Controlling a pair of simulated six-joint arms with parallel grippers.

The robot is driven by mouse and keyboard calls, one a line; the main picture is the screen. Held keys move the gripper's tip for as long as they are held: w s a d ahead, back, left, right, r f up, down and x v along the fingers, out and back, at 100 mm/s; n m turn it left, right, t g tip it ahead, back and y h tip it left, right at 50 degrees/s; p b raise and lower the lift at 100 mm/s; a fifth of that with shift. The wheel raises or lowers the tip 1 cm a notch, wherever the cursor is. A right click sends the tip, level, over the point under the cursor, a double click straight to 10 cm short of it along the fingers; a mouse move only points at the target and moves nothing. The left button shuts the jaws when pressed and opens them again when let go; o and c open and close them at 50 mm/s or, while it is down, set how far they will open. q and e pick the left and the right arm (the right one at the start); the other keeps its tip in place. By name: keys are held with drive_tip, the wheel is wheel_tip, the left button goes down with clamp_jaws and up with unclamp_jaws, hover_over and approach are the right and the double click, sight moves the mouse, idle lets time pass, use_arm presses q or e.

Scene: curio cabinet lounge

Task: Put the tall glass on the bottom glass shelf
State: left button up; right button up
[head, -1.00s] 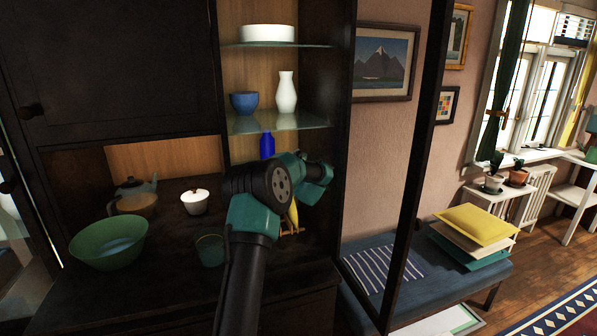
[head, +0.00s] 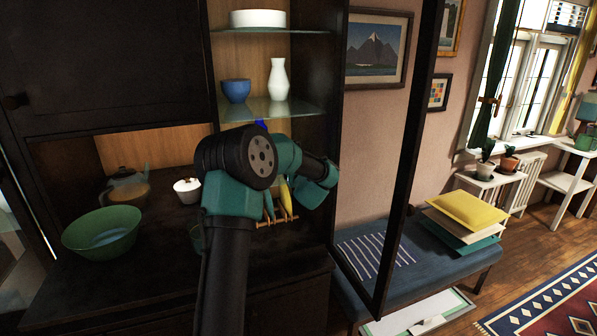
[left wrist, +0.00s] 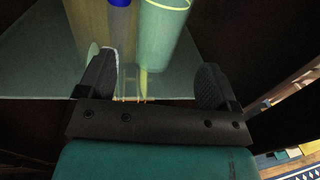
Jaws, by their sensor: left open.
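A tall pale-green glass (left wrist: 165,35) with a yellow-green rim shows in the left wrist view, upright beyond a clear glass shelf's front edge (left wrist: 60,97). It appears to stand on that shelf. My left gripper (left wrist: 157,62) is open, its fingers apart on either side of the glass's lower part; I cannot tell whether either touches it. The right gripper is not in view.
A blue bottle (head: 260,124) is mostly hidden behind my arm. The shelf above (head: 262,110) holds a blue bowl (head: 236,90) and a white vase (head: 278,79). A green bowl (head: 101,232), teapot (head: 128,189) and white lidded pot (head: 187,190) stand on the counter. A rack holds coloured pieces (head: 285,197).

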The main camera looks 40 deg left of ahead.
use_arm(q)
drive_tip(key=shift+v, duration=0.95)
drive_tip(key=shift+f, duration=0.1)
